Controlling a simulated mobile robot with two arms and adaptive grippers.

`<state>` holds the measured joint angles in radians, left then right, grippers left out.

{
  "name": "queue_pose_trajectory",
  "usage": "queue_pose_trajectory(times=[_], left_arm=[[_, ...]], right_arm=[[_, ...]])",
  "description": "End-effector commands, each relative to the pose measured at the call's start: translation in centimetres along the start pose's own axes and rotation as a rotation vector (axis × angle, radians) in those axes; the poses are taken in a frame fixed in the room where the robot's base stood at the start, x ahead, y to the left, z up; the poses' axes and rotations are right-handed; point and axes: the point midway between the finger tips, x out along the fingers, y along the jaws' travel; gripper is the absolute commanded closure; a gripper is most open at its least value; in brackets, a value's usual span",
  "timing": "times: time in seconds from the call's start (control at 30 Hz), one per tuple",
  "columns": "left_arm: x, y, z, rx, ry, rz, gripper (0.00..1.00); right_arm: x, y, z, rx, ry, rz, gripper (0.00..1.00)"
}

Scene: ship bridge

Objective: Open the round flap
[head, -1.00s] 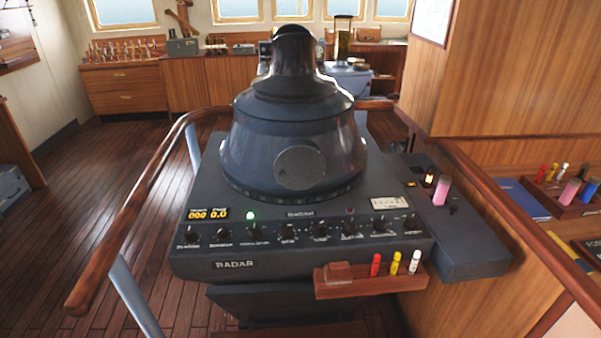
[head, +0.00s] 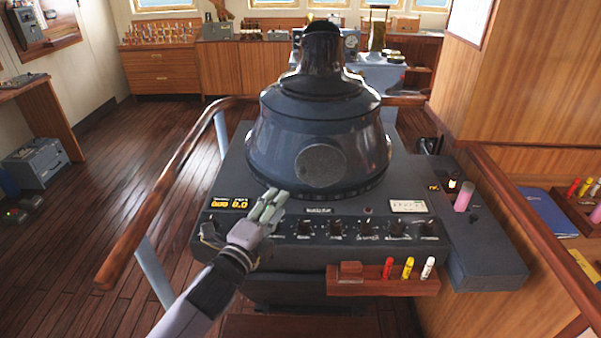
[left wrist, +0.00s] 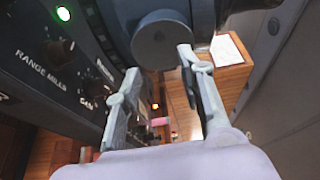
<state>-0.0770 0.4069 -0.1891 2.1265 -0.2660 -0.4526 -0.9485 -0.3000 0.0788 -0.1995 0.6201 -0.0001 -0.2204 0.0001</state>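The round flap (head: 321,165) is a dark grey disc on the front of the radar's blue-black hood (head: 270,140). It lies flat against the hood and looks closed. My left gripper (head: 270,202) is over the left part of the radar's control panel, below and left of the flap. In the left wrist view the flap (left wrist: 162,40) shows just beyond the fingertips, near the top middle. The two fingers (left wrist: 158,62) stand apart with nothing between them. I see no contact with the flap. My right gripper is in neither view.
Knobs (head: 336,228) line the panel under the hood. A wooden tray (head: 385,286) with coloured markers is fixed at the front right. A wooden handrail (head: 165,190) runs along the left side, and a pink cylinder (head: 464,197) stands on the right ledge.

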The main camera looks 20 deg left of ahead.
Motion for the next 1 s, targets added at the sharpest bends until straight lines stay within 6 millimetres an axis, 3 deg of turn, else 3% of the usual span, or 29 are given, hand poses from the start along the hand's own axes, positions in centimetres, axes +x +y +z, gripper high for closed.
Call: queue_pose_trajectory(times=[0.2,0.5,0.73,1.0], left_arm=[[5.0,-0.4,0.0,-0.003,-0.002,0.0,0.64],[10.5,-0.2,-0.1,-0.004,0.0,0.001,0.64],[12.5,0.0,-0.1,-0.004,0.0,0.001,0.64],[12.8,0.1,-0.1,-0.003,0.001,0.002,0.64]], right_arm=[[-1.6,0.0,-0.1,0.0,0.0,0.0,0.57],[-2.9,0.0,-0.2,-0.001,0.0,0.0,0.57],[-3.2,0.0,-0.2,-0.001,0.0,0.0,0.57],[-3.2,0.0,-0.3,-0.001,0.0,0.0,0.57]])
